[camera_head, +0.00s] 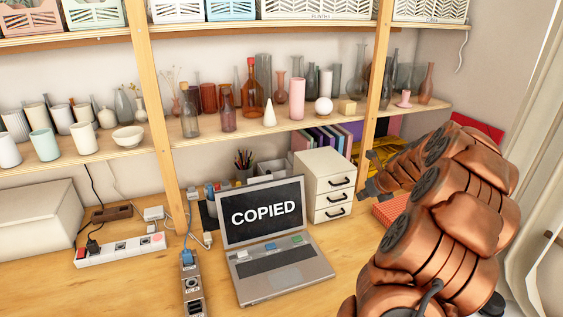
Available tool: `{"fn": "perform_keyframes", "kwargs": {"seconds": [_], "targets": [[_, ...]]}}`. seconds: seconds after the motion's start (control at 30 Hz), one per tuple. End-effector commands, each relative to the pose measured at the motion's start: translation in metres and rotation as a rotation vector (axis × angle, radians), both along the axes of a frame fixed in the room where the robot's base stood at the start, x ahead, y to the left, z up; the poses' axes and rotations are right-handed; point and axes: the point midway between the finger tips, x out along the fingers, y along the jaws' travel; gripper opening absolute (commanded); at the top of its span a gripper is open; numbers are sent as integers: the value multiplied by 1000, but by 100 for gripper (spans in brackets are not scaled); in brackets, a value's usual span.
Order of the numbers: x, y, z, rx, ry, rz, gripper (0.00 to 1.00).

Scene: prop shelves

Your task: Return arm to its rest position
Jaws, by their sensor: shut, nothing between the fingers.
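My copper-coloured arm rises on the right side of the view and bends back toward the shelves. My gripper (373,188) is at the arm's far end, small and dark, just right of the white drawer unit (325,182). It is shut, with nothing seen in it. The arm's own links hide part of the desk and shelf behind it.
An open laptop (265,235) reading "COPIED" stands on the wooden desk (130,290). Power strips (120,250) and cables lie left of it. A shelf (225,137) of vases and bottles runs above. A red box (390,208) sits near my arm.

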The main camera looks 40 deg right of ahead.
Motion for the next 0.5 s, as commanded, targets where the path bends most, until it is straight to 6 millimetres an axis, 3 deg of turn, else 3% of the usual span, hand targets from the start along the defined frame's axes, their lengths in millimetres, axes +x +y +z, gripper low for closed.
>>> {"fn": "perform_keyframes", "kwargs": {"seconds": [0.17,0.27,0.37,0.5], "targets": [[1,1,1,-2,0,5,0],[8,15,4,-18,9,56,0],[22,49,13,-63,30,191,0],[42,130,26,-162,82,505,0]]}}
